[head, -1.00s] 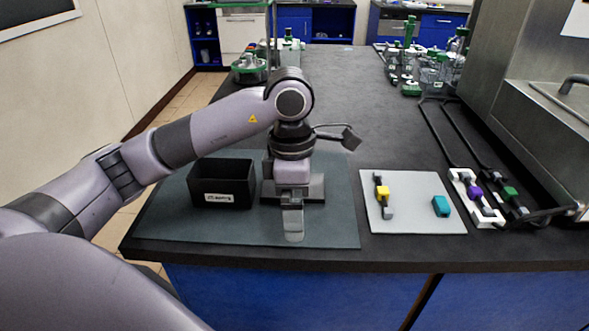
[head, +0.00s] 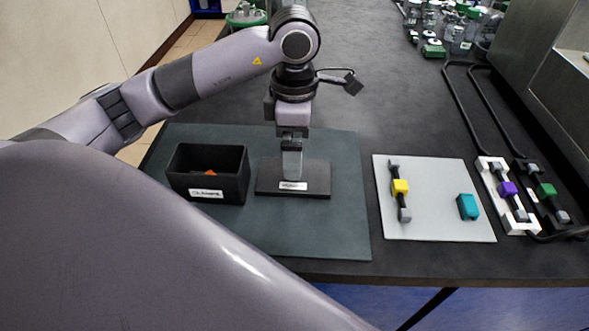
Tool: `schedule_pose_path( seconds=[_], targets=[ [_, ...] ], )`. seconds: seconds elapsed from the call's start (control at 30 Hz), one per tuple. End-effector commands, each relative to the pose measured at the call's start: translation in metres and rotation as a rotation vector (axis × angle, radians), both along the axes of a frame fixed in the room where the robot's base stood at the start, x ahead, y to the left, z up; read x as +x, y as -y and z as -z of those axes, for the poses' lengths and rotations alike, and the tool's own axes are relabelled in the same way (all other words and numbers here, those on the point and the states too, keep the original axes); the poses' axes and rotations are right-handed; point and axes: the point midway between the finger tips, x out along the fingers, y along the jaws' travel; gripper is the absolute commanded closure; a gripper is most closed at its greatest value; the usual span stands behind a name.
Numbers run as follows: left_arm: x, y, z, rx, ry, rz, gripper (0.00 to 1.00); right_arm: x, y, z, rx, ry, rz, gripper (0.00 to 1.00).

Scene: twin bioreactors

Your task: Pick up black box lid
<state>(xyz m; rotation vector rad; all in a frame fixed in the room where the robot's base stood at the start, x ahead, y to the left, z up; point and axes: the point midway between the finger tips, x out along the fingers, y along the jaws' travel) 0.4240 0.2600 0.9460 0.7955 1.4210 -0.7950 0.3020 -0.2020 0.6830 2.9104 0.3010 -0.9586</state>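The black box lid (head: 265,186) lies flat on the dark mat, with a white label at its front edge. My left gripper (head: 291,170) points down over the middle of the lid, its fingers in front of the lid's top in this view. The fingers line up behind one another, so I cannot tell whether they are open or shut, or whether they touch the lid. The open black box (head: 232,189) stands to the left of the lid, with a white label and something orange inside. My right gripper is out of view.
The dark green mat (head: 320,235) has free room in front of the lid. To the right, a light grey mat (head: 435,220) holds a yellow-and-grey piece (head: 400,187) and a teal block (head: 467,207). White (head: 525,228) and black holders stand farther right. Glassware is at the back.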

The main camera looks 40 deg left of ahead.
Motion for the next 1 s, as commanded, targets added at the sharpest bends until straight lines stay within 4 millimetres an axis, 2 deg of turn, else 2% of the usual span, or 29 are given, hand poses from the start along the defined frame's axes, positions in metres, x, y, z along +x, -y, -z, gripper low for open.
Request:
schedule_pose_path(
  seconds=[0.4,0.67,0.7,0.8,1.0],
  targets=[
    [-0.002,0.0,0.05,0.0,-0.001,-0.001,0.0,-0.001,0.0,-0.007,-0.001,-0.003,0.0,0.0],
    [-0.002,0.0,0.054,0.0,0.001,0.0,0.0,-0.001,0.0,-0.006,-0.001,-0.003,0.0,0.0],
    [-0.002,0.0,0.054,-0.001,0.001,0.0,0.06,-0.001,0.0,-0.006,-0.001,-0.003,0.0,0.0],
    [-0.002,0.0,0.053,-0.001,0.001,0.0,0.37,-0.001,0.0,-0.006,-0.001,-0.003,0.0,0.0],
    [-0.001,0.0,0.053,0.0,0.001,0.0,0.37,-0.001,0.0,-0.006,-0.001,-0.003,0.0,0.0]
  ],
)
